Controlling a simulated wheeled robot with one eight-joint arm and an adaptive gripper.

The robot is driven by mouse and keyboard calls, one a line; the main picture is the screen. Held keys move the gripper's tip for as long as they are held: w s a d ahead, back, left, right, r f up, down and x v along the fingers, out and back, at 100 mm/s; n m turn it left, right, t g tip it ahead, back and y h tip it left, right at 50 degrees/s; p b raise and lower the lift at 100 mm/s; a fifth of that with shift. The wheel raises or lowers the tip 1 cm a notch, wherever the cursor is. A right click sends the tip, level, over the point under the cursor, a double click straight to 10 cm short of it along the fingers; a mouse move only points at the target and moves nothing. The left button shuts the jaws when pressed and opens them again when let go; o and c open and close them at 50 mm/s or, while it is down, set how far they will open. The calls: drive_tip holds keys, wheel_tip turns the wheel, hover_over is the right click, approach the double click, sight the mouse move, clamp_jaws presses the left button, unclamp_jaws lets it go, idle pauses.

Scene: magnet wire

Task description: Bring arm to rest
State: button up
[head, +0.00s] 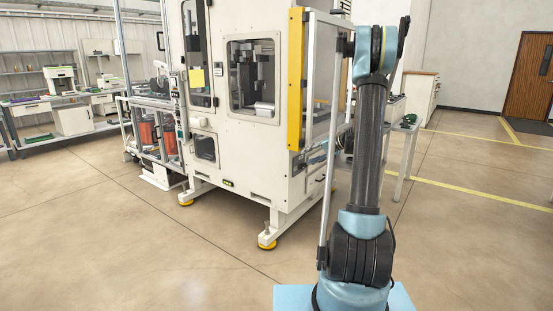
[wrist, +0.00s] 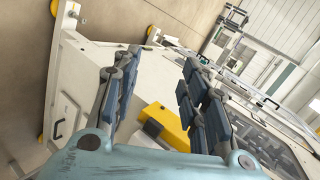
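My arm (head: 370,150) stands nearly upright in the right half of the head view, with a blue joint (head: 376,50) at its top. My gripper cannot be made out in the head view. In the wrist view my gripper (wrist: 160,60) has its two dark-padded fingers spread apart, with nothing between them. The white machine (wrist: 100,65) lies beyond the fingers, with a yellow part (wrist: 165,127) of it low between them. The wrist view is tilted.
The large white machine (head: 220,140) with a yellow edge strip (head: 296,80) stands just left of and behind my arm. A small table (head: 405,135) is behind the arm. A workbench (head: 65,105) is at the far left. The floor (head: 130,240) at front left is clear.

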drive_tip(key=s+a+r+n+g+h, duration=0.1)
drive_tip(key=s+a+r+h, duration=0.15)
drive_tip(key=s, duration=1.15)
drive_tip(key=s+a+r+n+g+h, duration=0.1)
drive_tip(key=s+r+h, duration=0.15)
drive_tip(key=s, duration=1.05)
drive_tip(key=s+d+f+h, duration=0.1)
drive_tip(key=s+d+f, duration=0.1)
drive_tip(key=s, duration=0.6)
drive_tip(key=s+d+f+n+g+h, duration=0.1)
drive_tip(key=s+f, duration=0.3)
drive_tip(key=s, duration=0.4)
drive_tip(key=s+d+f+n+h, duration=0.1)
drive_tip(key=s+d+f+h, duration=0.1)
drive_tip(key=s, duration=0.6)
drive_tip(key=shift+d+f+h, duration=0.4)
drive_tip(key=shift+d+h, duration=0.2)
drive_tip(key=shift+w+f, duration=0.2)
drive_tip(key=shift+w, duration=0.25)
